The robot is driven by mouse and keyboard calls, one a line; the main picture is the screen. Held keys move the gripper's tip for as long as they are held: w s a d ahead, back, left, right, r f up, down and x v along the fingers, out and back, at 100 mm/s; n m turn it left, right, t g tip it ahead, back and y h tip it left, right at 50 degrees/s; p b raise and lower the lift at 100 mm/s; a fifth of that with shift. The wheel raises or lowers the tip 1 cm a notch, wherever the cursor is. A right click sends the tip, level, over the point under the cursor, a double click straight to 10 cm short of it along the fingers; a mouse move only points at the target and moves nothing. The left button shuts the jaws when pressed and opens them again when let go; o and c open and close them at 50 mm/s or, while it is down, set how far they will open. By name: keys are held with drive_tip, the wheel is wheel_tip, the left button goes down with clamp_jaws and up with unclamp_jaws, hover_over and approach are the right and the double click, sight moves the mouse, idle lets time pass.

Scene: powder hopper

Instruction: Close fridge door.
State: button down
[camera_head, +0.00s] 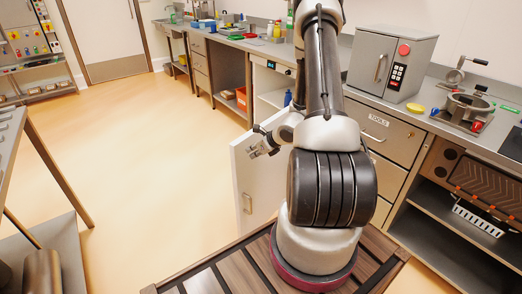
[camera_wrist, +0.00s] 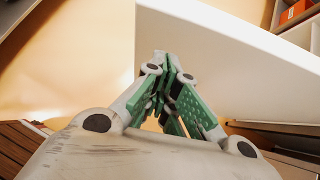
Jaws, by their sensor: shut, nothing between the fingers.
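My gripper (camera_head: 257,143) is at the door's upper part. In the wrist view my gripper (camera_wrist: 166,75) has its green-padded fingers together and empty, and overlaps the free edge of the door (camera_wrist: 235,75). I cannot tell whether they touch.
A counter (camera_head: 225,38) with drawers and open shelves runs along the wall. A grey oven-like box (camera_head: 390,62) stands on it at right. A grey bench (camera_head: 12,125) is at the left. The floor (camera_head: 150,150) between is clear.

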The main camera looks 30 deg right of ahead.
drive_tip(key=shift+w+a, duration=0.2)
drive_tip(key=shift+w, duration=0.4)
drive_tip(key=shift+w+a, duration=0.2)
drive_tip(key=shift+w, duration=0.4)
